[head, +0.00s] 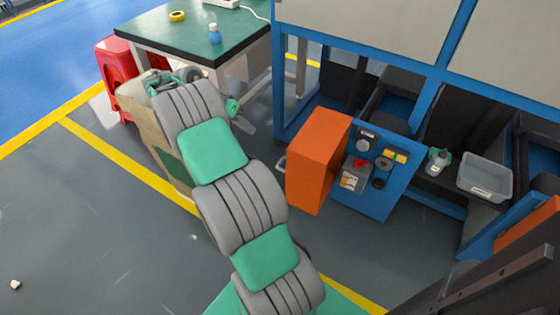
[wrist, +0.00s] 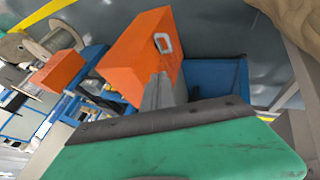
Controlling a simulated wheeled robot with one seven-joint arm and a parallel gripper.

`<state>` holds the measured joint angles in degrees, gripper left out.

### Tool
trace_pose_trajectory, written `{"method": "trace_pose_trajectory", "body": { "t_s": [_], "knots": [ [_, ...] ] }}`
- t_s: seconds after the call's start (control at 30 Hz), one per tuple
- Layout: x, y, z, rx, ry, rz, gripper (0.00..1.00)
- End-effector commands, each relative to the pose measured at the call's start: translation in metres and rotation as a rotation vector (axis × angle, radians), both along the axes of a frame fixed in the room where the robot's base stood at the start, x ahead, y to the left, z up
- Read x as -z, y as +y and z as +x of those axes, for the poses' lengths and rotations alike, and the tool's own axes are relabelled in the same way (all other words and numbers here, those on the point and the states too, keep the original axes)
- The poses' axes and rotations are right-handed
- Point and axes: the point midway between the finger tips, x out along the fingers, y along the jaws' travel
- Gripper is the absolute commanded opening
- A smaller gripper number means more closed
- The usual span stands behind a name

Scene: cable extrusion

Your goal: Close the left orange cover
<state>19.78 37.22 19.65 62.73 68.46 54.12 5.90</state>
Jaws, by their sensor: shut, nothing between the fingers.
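The left orange cover (head: 318,160) stands swung out from the blue machine panel (head: 385,195), leaving the panel's fittings exposed. In the head view, my arm largely hides the gripper, which is left of the cover.
A green-topped table (head: 200,40) and red stools (head: 112,70) stand behind my arm at the upper left. Another orange cover (head: 530,230) is at the right edge. A grey bin (head: 485,178) sits on the machine shelf. Floor left of my arm is mostly clear.

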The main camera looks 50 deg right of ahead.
Motion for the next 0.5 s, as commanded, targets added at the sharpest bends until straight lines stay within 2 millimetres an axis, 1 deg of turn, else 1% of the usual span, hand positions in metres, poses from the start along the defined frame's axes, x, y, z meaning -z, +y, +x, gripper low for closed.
{"method": "trace_pose_trajectory", "body": {
  "t_s": [0.03,0.17,0.27,0.5],
  "knots": [
    [0.013,-0.006,-0.003,0.033,0.004,-0.012,0.00],
    [0.021,-0.012,-0.010,0.061,0.008,-0.023,0.00],
    [0.033,-0.019,-0.017,0.063,0.008,-0.022,0.00],
    [0.076,-0.041,-0.039,0.061,0.010,-0.020,0.00]
  ]
}}
